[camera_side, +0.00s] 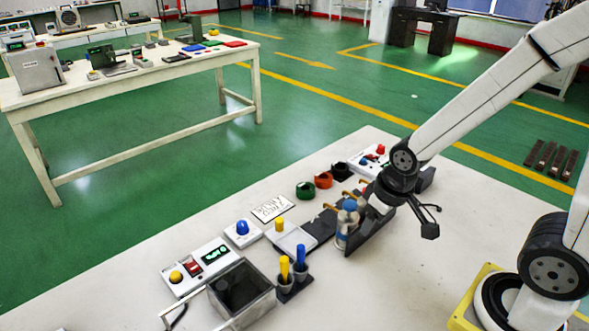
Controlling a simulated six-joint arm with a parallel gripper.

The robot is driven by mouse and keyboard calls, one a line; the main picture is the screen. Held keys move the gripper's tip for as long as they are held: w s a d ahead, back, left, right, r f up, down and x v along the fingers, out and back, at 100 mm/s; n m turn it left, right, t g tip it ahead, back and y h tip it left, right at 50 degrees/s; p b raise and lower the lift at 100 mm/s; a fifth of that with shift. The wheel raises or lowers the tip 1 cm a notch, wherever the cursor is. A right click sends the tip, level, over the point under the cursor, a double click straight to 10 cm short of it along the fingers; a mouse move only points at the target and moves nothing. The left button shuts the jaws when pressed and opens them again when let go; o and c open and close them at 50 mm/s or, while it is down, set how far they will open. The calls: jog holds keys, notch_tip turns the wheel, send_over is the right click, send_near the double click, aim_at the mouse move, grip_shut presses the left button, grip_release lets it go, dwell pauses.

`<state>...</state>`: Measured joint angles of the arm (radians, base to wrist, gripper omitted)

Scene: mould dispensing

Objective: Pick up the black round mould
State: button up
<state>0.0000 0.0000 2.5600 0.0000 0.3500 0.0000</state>
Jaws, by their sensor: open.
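The black round mould (341,171) sits on the white worktable, at the back end of a short row with an orange round mould (323,180) and a green round mould (305,191). My gripper (430,222) is in the right half of the view, to the right of and nearer than the black mould. It is apart from the mould and is open and empty. Its fingers are small and dark here, so their exact shape is hard to make out.
A dark holder with bottles (347,224) stands between my gripper and the moulds. A control box with red and blue knobs (377,155) is just behind the black mould. A printed card (272,208) lies left.

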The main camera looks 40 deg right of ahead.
jog(key=shift+o, duration=0.2)
jog(key=o, duration=0.5)
jog(key=shift+w, duration=0.1)
jog(key=w+d+m, duration=0.1)
jog(key=w+m, duration=0.1)
jog(key=w, duration=0.1)
jog(key=w+d+m, duration=0.2)
jog(key=w+m, duration=0.1)
jog(key=w, duration=0.1)
jog(key=w+d+m, duration=0.2)
jog(key=w, duration=0.1)
jog(key=shift+w+r+m, duration=0.15)
jog(key=shift+w+m, duration=0.15)
jog(key=shift+w, duration=0.1)
jog(key=w+d+f+m+y, duration=0.1)
jog(key=w+d+f+m, duration=0.1)
jog(key=w+d+m, duration=0.3)
jog(key=w+d+f+m, duration=0.3)
jog(key=w+d+m, duration=0.3)
jog(key=d+m, duration=0.3)
jog(key=w+d+f+m+t+y, duration=0.1)
jog(key=w+d+f+m, duration=0.2)
jog(key=d, duration=0.7)
jog(key=shift+w+d+f+m+y, duration=0.1)
jog(key=shift+w+d+m+y, duration=0.1)
jog(key=shift+w+m, duration=0.7)
jog(key=shift+w+d+m+y, duration=0.15)
jog(key=shift+w+m, duration=0.3)
jog(key=shift+m, duration=0.75)
